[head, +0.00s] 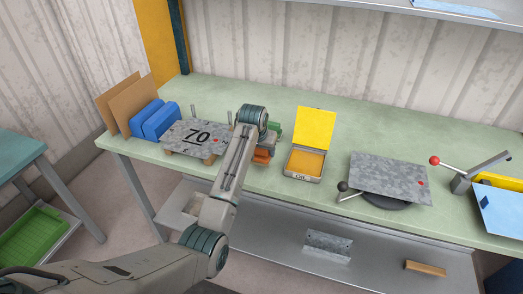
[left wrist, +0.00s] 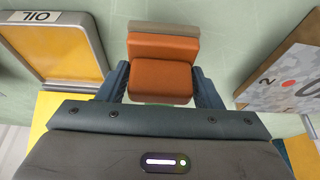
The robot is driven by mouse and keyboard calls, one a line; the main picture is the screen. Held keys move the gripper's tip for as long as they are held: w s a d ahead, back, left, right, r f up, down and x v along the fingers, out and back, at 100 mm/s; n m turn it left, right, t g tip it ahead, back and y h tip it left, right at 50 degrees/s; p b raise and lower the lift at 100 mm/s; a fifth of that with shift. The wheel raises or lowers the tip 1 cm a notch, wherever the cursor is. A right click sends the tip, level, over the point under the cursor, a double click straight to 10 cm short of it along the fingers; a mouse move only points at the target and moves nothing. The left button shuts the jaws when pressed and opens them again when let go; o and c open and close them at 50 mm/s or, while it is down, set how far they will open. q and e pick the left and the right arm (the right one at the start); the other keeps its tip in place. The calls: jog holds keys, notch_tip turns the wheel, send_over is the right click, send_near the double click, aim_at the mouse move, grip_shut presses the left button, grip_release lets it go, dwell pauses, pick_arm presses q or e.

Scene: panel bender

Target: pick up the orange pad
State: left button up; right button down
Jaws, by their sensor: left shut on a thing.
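The orange pad (left wrist: 162,82) sits between the two dark fingers of my left gripper (left wrist: 160,70) in the left wrist view, with a finger against each side. The gripper is shut on it. A tan-grey strip shows along the pad's far edge. In the head view, part of the orange pad (head: 262,156) shows beside my left wrist, which hides most of the gripper. I cannot tell whether the pad touches the table or is just above it. My right gripper is in neither view.
The green table (head: 330,122) holds a yellow-lidded oil box (head: 306,163) right of the pad and a metal plate marked 70 (head: 188,148) on the left. A green object (head: 275,127) is just behind.

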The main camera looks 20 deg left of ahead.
pick_arm(q)
jog(key=s+d+r+b, duration=0.1)
jog(key=s+d+b, duration=0.2)
jog(key=s, duration=0.9)
jog(key=shift+d+r, duration=0.15)
jog(key=shift+d, duration=0.1)
jog(key=shift+o, duration=1.1)
jog(key=shift+c, duration=0.6)
